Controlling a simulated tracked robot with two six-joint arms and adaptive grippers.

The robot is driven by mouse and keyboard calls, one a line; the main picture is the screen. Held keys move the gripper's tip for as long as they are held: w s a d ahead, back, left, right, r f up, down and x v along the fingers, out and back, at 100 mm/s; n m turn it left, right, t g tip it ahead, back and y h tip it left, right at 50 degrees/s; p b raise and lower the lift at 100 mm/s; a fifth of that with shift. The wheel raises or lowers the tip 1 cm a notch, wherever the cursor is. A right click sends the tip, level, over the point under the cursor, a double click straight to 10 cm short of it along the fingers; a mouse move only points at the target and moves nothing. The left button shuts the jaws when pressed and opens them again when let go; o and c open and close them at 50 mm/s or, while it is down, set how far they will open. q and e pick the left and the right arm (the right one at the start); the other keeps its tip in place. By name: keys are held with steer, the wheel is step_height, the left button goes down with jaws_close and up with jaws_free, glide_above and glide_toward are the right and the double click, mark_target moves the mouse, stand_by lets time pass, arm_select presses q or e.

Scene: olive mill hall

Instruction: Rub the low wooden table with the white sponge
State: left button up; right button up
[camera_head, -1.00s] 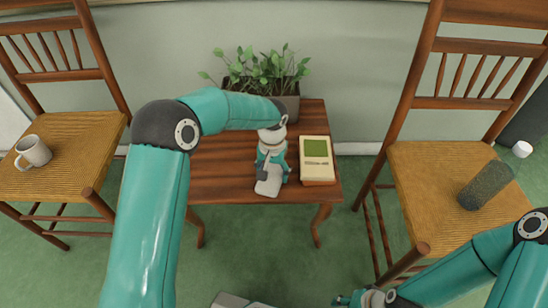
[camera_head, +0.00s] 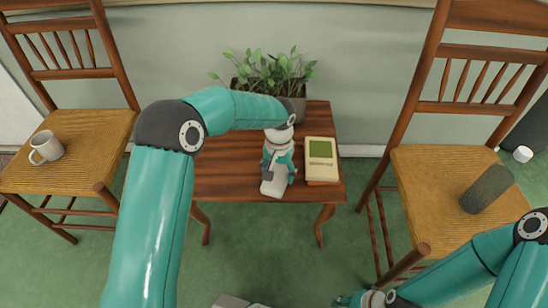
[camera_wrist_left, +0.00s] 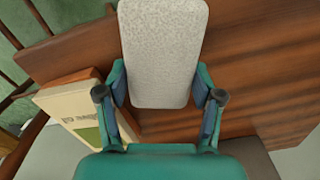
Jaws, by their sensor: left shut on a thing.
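The low wooden table (camera_head: 225,178) stands in the middle of the head view and fills much of the left wrist view (camera_wrist_left: 250,65). My left gripper (camera_head: 277,170) is over its front part, shut on the white sponge (camera_head: 273,187). In the left wrist view the sponge (camera_wrist_left: 163,50) is a pale speckled block between the two fingers (camera_wrist_left: 163,95). It is at the table top, but I cannot tell whether it touches the wood. My right gripper (camera_head: 362,299) is low at the bottom edge, over the floor; its fingers are too small to read.
A potted plant (camera_head: 292,100) stands at the table's back. The left chair (camera_head: 85,125) holds a mug (camera_head: 46,148); the right chair (camera_head: 420,175) holds a dark cylinder (camera_head: 487,189).

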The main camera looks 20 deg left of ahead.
arm_select(q)
steer(key=shift+s+a+r+p, duration=0.15)
steer(key=shift+r+p, duration=0.15)
steer(key=shift+r, duration=0.25)
steer(key=shift+w+a+r+p, duration=0.15)
steer(key=shift+r+p, duration=0.1)
steer(key=shift+r, duration=0.25)
steer(key=shift+s+r+p, duration=0.1)
steer(key=shift+r+p, duration=1.15)
steer(key=shift+r, duration=0.4)
